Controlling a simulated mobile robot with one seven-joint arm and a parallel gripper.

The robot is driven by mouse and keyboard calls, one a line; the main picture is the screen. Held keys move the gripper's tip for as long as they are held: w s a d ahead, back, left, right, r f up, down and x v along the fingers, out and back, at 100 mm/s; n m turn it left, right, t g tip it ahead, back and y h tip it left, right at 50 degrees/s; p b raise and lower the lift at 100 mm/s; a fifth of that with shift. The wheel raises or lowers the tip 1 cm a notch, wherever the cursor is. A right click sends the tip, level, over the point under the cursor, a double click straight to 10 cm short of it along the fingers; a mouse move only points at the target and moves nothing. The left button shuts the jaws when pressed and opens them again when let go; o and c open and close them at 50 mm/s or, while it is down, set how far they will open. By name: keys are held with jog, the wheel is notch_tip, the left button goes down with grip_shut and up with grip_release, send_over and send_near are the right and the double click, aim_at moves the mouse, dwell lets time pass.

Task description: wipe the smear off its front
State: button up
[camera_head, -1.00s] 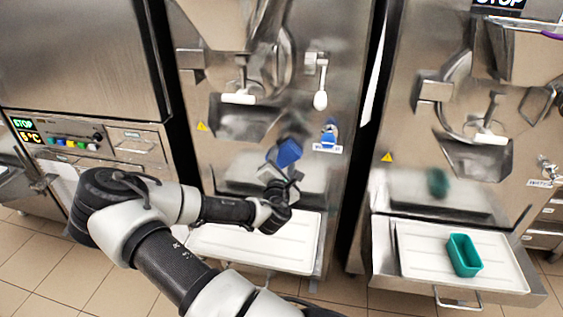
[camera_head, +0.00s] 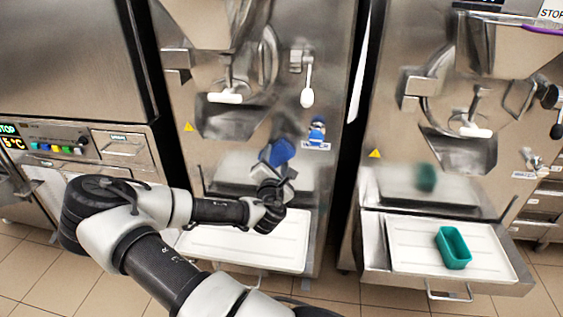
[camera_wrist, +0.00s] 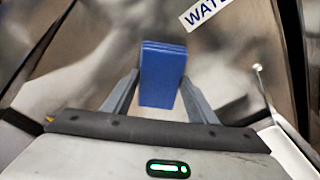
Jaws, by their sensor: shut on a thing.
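My gripper (camera_head: 276,168) is shut on a blue block-like pad (camera_head: 280,152), held upright in front of the middle batch freezer's steel front (camera_head: 335,60). In the wrist view the pad (camera_wrist: 163,75) sits between the two fingers of my gripper (camera_wrist: 160,86). The pad is below the freezer's outlet chute and left of its blue-handled tap. I cannot tell whether it touches the steel. I cannot make out a smear for certain; the blurred patches on the front in the wrist view may be reflections.
A white tray (camera_head: 230,247) lies on the shelf below my gripper. The blue tap (camera_head: 317,130), white-knobbed lever (camera_head: 307,95) and chute (camera_head: 228,118) stick out nearby. A teal container (camera_head: 453,248) stands on the right freezer's tray (camera_head: 405,235).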

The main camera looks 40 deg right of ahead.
jog(key=shift+w+a+r, duration=0.2)
jog(key=shift+w+a, duration=0.35)
jog(key=shift+w, duration=0.35)
jog(key=shift+s+a, duration=0.2)
jog(key=shift+a, duration=0.2)
jog(key=shift+f+v, duration=0.2)
jog(key=shift+v, duration=1.05)
jog(key=shift+f+v, duration=0.25)
jog(key=shift+v, duration=1.05)
jog(key=shift+s+a, duration=0.1)
jog(key=v, duration=0.2)
jog(key=shift+s+a+f, duration=0.15)
jog(key=shift+s+a, duration=0.05)
jog(key=shift+a, duration=0.15)
